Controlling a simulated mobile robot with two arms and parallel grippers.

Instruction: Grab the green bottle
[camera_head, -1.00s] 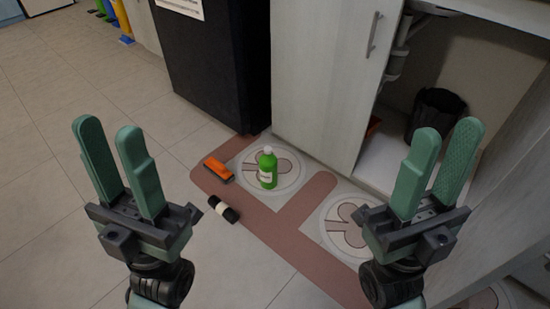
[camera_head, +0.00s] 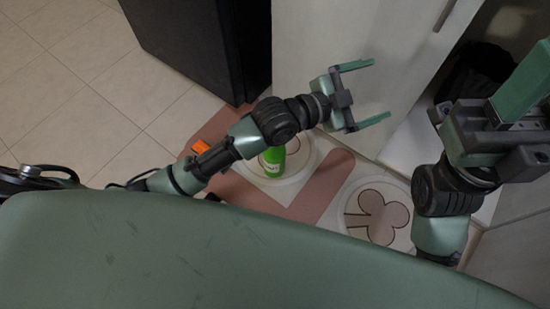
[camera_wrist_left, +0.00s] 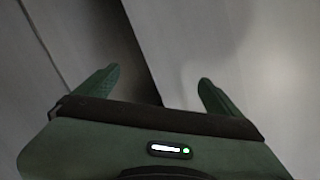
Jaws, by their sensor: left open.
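The green bottle (camera_head: 274,162) stands on the patterned floor mat in the head view, its upper part partly hidden behind my left arm. My left gripper (camera_head: 380,92) is open and empty, up and to the right of the bottle in the picture, with its fingers pointing right, away from the bottle. In the left wrist view the open fingers (camera_wrist_left: 158,86) face pale panels and a dark gap; the bottle is not seen there. My right gripper (camera_head: 490,110) is at the right edge, partly cut off, so its jaws are unclear.
An orange object (camera_head: 200,146) lies left of the bottle on the reddish mat (camera_head: 228,118). A pale cabinet door (camera_head: 310,40) stands open behind my left gripper. A dark bin (camera_head: 480,80) is inside the cabinet. A black appliance (camera_head: 205,45) is at the back. Tiled floor lies left.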

